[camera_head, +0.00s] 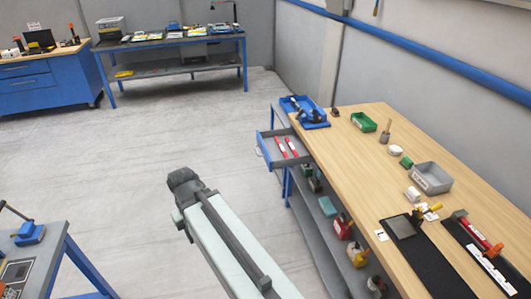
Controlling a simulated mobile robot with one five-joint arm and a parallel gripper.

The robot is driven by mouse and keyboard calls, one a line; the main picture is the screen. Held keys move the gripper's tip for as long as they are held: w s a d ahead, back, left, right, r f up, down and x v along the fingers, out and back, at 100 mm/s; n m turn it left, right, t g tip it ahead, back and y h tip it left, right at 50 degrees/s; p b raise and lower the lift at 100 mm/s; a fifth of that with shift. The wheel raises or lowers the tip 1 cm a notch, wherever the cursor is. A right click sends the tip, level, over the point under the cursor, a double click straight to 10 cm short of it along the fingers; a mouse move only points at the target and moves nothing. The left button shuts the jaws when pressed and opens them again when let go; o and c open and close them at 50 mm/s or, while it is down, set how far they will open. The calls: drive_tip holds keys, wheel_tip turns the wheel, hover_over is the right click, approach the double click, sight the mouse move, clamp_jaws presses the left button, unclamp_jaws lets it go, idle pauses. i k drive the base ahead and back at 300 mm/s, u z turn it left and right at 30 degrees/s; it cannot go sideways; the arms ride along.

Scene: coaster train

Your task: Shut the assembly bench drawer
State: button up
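The assembly bench (345,133) has a wooden top and stands along the right side. A pale handle shows on the drawer's left front. My arm reaches up from the bottom middle and ends in a dark joint to the left of and nearer than the drawer, apart from it. No gripper fingers can be made out.
A blue tray (305,110), a green bin (363,122) and a grey bin (430,179) stand on the bench top. Bottles (342,226) stand on its lower shelf. Another bench (30,262) is at the lower left. The middle floor is clear.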

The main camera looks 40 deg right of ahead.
sight(274, 158)
drive_tip(key=z, duration=1)
drive_tip(key=i, duration=1)
drive_tip(key=k, duration=1.15)
drive_tip(key=u, duration=0.8)
drive_tip(key=i, duration=1.25)
drive_tip(key=u, duration=0.6)
drive_tip(key=k, duration=0.75)
drive_tip(key=u, duration=0.15)
